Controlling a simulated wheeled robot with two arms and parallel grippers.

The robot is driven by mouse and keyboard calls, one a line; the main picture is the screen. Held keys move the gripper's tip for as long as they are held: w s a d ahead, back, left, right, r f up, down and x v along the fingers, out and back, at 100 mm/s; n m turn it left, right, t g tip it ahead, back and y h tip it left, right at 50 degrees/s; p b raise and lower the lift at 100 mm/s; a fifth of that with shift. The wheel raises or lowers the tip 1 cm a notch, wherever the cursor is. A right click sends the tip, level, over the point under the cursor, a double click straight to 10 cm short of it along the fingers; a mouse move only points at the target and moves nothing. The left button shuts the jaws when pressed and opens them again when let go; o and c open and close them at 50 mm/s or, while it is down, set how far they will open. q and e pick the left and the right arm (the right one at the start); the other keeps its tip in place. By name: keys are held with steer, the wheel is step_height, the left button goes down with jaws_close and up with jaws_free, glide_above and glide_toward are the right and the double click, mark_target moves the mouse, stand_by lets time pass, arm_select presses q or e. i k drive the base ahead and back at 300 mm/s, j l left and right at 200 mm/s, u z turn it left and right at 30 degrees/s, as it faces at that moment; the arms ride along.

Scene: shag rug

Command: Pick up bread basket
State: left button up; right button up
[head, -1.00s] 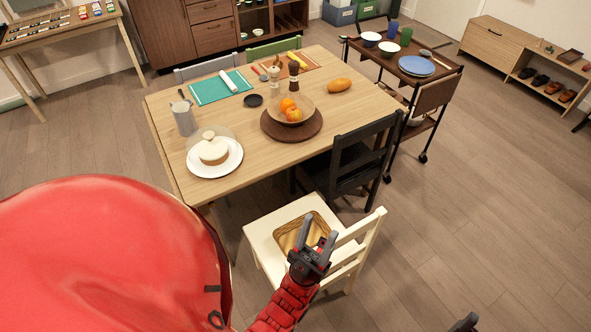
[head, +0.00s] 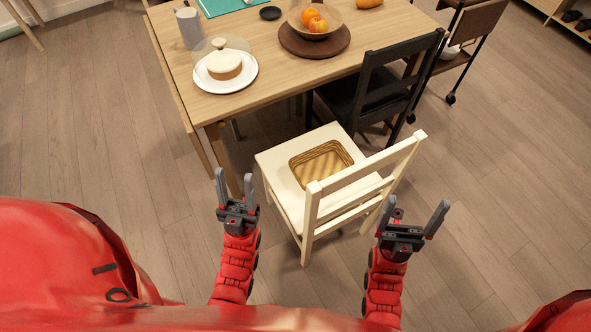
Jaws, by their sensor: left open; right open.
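The bread basket (head: 320,163) is a square, woven, golden-brown basket. It sits on the seat of a white chair (head: 278,161) and looks empty. My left gripper (head: 235,188) is open and empty, to the left of the chair and below the basket in the picture. Neither gripper touches the basket. The chair's backrest stands between the basket and my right gripper and hides a little of the seat.
A wooden table (head: 270,88) stands behind the chair, with a cake on a white plate (head: 225,84), a metal pitcher (head: 189,28) and a fruit bowl (head: 315,20). A black chair (head: 377,88) stands right of the white one.

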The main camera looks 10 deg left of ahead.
mark_target(326, 160)
steer(key=j, duration=0.6)
steer(key=k+j, duration=0.1)
steer(key=j, duration=0.5)
steer(key=i+j, duration=0.25)
steer(key=i+j+z, duration=0.1)
steer(key=i+j, duration=0.15)
steer(key=j, duration=0.25)
